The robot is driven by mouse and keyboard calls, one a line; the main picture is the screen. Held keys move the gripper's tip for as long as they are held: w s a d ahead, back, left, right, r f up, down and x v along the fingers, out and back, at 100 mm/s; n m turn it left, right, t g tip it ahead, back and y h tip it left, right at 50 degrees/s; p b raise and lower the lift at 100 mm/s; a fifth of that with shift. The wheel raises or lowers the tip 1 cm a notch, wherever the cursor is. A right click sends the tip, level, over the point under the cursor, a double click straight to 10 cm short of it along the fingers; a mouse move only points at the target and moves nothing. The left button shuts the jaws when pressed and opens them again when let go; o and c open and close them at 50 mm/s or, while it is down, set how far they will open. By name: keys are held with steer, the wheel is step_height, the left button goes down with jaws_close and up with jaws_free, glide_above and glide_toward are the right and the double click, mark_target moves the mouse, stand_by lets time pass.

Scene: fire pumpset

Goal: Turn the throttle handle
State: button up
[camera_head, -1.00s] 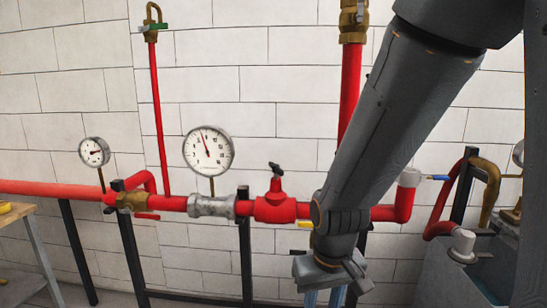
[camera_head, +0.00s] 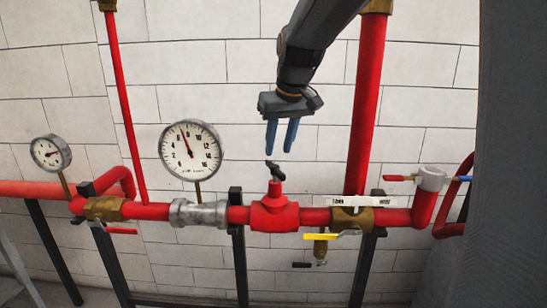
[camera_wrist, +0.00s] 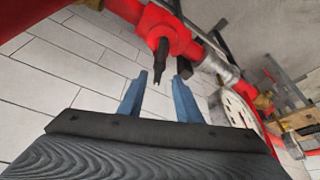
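The throttle handle is most likely the small black handle (camera_head: 274,170) on top of the red valve body (camera_head: 274,212) in the red pipe line. My gripper (camera_head: 281,150) hangs above this handle in the head view, fingers pointing down. Its two blue fingers are apart with nothing between them. In the wrist view, the black handle (camera_wrist: 160,58) on the red valve shows just beyond the open fingertips (camera_wrist: 161,76). A visible gap separates the fingers from the handle.
A large gauge (camera_head: 190,150) stands left of the valve and a small gauge (camera_head: 50,153) farther left. A vertical red pipe (camera_head: 367,110) rises right of my gripper. A brass valve with a white lever (camera_head: 362,202) and a yellow lever (camera_head: 320,237) sit lower right.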

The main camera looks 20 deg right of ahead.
mark_target(275, 166)
steer(key=p+x, duration=0.1)
steer(key=x, duration=0.5)
steer(key=shift+d+f+p, duration=0.15)
steer(key=shift+f+p, duration=0.15)
steer(key=shift+p, duration=0.05)
jaws_close()
